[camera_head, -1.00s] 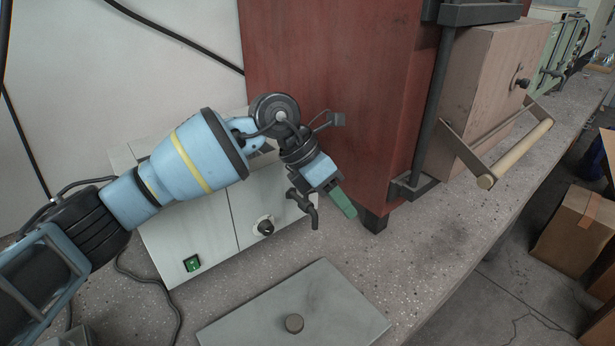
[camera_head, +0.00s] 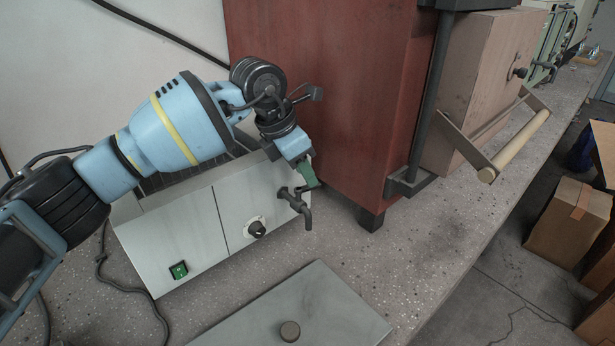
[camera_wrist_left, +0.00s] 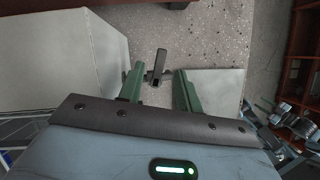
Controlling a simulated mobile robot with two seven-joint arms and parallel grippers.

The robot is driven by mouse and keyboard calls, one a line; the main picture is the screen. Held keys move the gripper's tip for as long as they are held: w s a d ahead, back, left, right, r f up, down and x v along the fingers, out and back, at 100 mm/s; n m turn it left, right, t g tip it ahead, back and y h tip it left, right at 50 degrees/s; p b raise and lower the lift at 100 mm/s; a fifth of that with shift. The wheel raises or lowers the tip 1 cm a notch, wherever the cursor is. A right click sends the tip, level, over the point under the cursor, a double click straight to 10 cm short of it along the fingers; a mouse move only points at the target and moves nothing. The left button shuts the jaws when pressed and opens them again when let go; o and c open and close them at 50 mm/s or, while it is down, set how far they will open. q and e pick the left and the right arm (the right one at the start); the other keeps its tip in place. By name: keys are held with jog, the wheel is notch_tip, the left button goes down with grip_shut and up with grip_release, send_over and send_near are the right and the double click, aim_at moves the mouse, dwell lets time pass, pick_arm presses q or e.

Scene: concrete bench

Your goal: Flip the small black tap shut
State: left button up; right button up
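The small black tap (camera_head: 299,203) sticks out from the front of a pale grey box unit (camera_head: 180,235) at its right end. Its spout points down and its short lever shows at the top. In the left wrist view the tap (camera_wrist_left: 159,70) appears between the two green fingers, with its lever toward the camera. My left gripper (camera_head: 309,176) is just above and behind the tap in the head view. In the wrist view my left gripper (camera_wrist_left: 159,88) is open, with a gap on both sides of the lever. I cannot tell whether a finger touches it. My right gripper is not in view.
A dark red cabinet (camera_head: 320,100) stands close to the right of the tap. A grey flat lid with a knob (camera_head: 330,310) lies on the bench in front. A wooden box with a bar handle (camera_head: 480,90) is further right. The speckled bench (camera_head: 440,235) between them is clear.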

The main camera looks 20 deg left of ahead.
pick_arm(q)
jog(key=shift+x, duration=1.3)
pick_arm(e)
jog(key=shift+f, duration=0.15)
pick_arm(q)
jog(key=shift+c, duration=0.4)
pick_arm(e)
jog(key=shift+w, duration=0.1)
pick_arm(q)
grip_shut()
jog(key=shift+a+r+n+p, duration=0.15)
jog(key=shift+r+n+p, duration=0.15)
jog(key=shift+n+p, duration=0.75)
jog(key=shift+w+y+p, duration=0.1)
jog(key=shift+y+p, duration=0.2)
jog(key=shift+p, duration=0.25)
jog(key=shift+n+t+p, duration=0.3)
jog(key=shift+n, duration=0.05)
jog(key=shift+w+a+f, duration=0.1)
jog(key=shift+f, duration=0.15)
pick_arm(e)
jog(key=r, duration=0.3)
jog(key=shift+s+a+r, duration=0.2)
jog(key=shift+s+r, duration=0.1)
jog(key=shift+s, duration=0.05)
